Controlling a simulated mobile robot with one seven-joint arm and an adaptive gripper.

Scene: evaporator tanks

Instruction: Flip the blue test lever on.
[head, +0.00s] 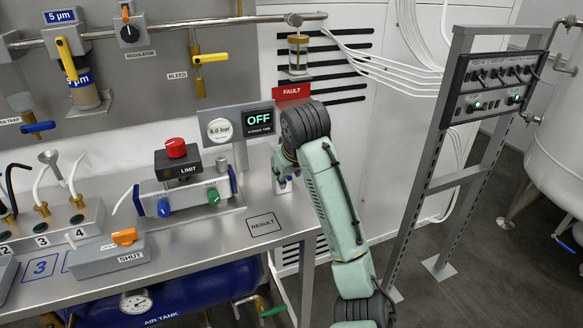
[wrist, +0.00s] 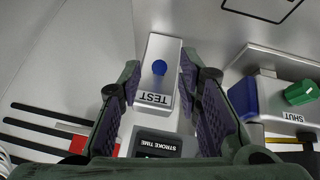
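The blue test lever (wrist: 160,68) shows end-on as a small round knob on a pale grey box (wrist: 157,86) labelled TEST in the wrist view. My gripper (wrist: 160,62) is open, its two dark pads to either side of the box and lever. I cannot tell how far the fingertips are from the lever or whether they touch the box. In the head view my gripper (head: 282,182) is over the back edge of the bench, and the arm and gripper mostly hide the test box; the lever cannot be made out there. The display (head: 259,120) reads OFF.
A red FAULT sign (head: 291,92) is on the wall behind my wrist. Left of my gripper stands a valve unit with a green knob (head: 213,196) and a red-topped LIMIT box (head: 178,163). The RESULT square (head: 264,225) is bare. A switch rack (head: 493,84) stands right.

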